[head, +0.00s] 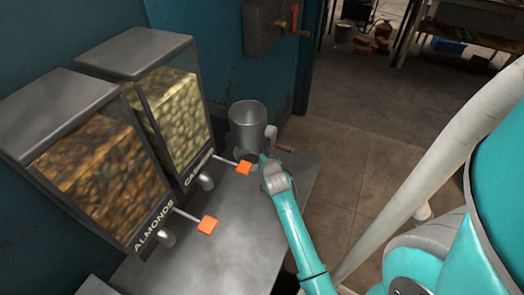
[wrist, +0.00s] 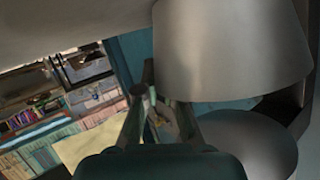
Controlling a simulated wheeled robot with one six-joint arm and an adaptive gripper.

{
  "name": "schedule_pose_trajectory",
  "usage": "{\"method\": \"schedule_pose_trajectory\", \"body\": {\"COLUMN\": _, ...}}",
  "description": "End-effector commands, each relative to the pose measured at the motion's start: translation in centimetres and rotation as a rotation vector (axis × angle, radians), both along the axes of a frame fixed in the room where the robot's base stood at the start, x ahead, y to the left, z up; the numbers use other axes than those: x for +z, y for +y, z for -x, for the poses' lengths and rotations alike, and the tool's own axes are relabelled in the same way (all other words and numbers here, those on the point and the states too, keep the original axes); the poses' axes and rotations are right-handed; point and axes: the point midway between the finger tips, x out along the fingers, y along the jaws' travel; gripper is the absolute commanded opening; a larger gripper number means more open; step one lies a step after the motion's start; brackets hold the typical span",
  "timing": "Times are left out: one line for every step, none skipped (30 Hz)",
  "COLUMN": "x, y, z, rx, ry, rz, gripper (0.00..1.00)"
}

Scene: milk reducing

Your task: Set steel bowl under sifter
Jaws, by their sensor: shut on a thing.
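A rounded grey metal shape, seemingly the steel bowl (wrist: 245,143), shows below the cylinder in the wrist view, right of my fingers. In the head view it is mostly hidden in the dark area below the cylinder. My gripper (head: 266,162) is low beside the sifter, its fingers (wrist: 152,98) closed, seemingly on the bowl's edge. The exact contact is unclear.
Two dispensers, almonds (head: 90,150) and cashews (head: 170,110), stand on the left of the counter (head: 220,240). Their orange-ended levers (head: 207,225) (head: 244,168) stick out toward my arm. A wall box (head: 268,25) hangs behind. The counter's right edge is close to my arm.

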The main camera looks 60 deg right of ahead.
Motion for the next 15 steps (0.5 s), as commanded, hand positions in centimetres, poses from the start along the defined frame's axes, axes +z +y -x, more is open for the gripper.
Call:
{"method": "schedule_pose_trajectory", "body": {"x": 0.05, "y": -0.02, "z": -0.02, "rx": 0.000, "ry": -0.001, "rz": 0.001, "gripper": 0.00}}
{"method": "schedule_pose_trajectory", "body": {"x": 0.04, "y": -0.01, "z": -0.02, "rx": 0.000, "ry": -0.001, "rz": 0.001, "gripper": 0.00}}
{"method": "schedule_pose_trajectory", "body": {"x": -0.01, "y": -0.02, "z": -0.02, "rx": 0.000, "ry": -0.001, "rz": 0.001, "gripper": 0.00}}
{"method": "schedule_pose_trajectory", "body": {"x": -0.09, "y": -0.02, "z": -0.03, "rx": 0.000, "ry": -0.001, "rz": 0.001, "gripper": 0.00}}
{"method": "schedule_pose_trajectory", "body": {"x": -0.17, "y": -0.02, "z": -0.03, "rx": 0.000, "ry": -0.001, "rz": 0.001, "gripper": 0.00}}
{"method": "schedule_pose_trajectory", "body": {"x": -0.27, "y": -0.02, "z": -0.02, "rx": 0.000, "ry": -0.001, "rz": 0.001, "gripper": 0.00}}
{"method": "schedule_pose_trajectory", "body": {"x": -0.28, "y": -0.02, "z": -0.02, "rx": 0.000, "ry": -0.001, "rz": 0.001, "gripper": 0.11}}
{"method": "schedule_pose_trajectory", "body": {"x": -0.27, "y": -0.01, "z": -0.02, "rx": 0.000, "ry": -0.001, "rz": 0.001, "gripper": 0.19}}
{"method": "schedule_pose_trajectory", "body": {"x": -0.27, "y": -0.01, "z": -0.02, "rx": 0.000, "ry": 0.000, "rz": 0.000, "gripper": 0.29}}
{"method": "schedule_pose_trajectory", "body": {"x": -0.27, "y": -0.01, "z": -0.02, "rx": 0.000, "ry": 0.000, "rz": 0.000, "gripper": 0.31}}
{"method": "schedule_pose_trajectory", "body": {"x": -0.27, "y": -0.01, "z": -0.02, "rx": 0.000, "ry": 0.000, "rz": 0.000, "gripper": 0.31}}
{"method": "schedule_pose_trajectory", "body": {"x": -0.27, "y": -0.01, "z": -0.02, "rx": 0.000, "ry": 0.000, "rz": 0.000, "gripper": 0.31}}
{"method": "schedule_pose_trajectory", "body": {"x": -0.27, "y": -0.01, "z": -0.02, "rx": 0.000, "ry": 0.000, "rz": 0.000, "gripper": 0.31}}
{"method": "schedule_pose_trajectory", "body": {"x": -0.27, "y": -0.01, "z": -0.02, "rx": 0.000, "ry": 0.000, "rz": 0.000, "gripper": 0.31}}
{"method": "schedule_pose_trajectory", "body": {"x": -0.27, "y": -0.01, "z": -0.02, "rx": 0.000, "ry": 0.000, "rz": 0.000, "gripper": 0.31}}
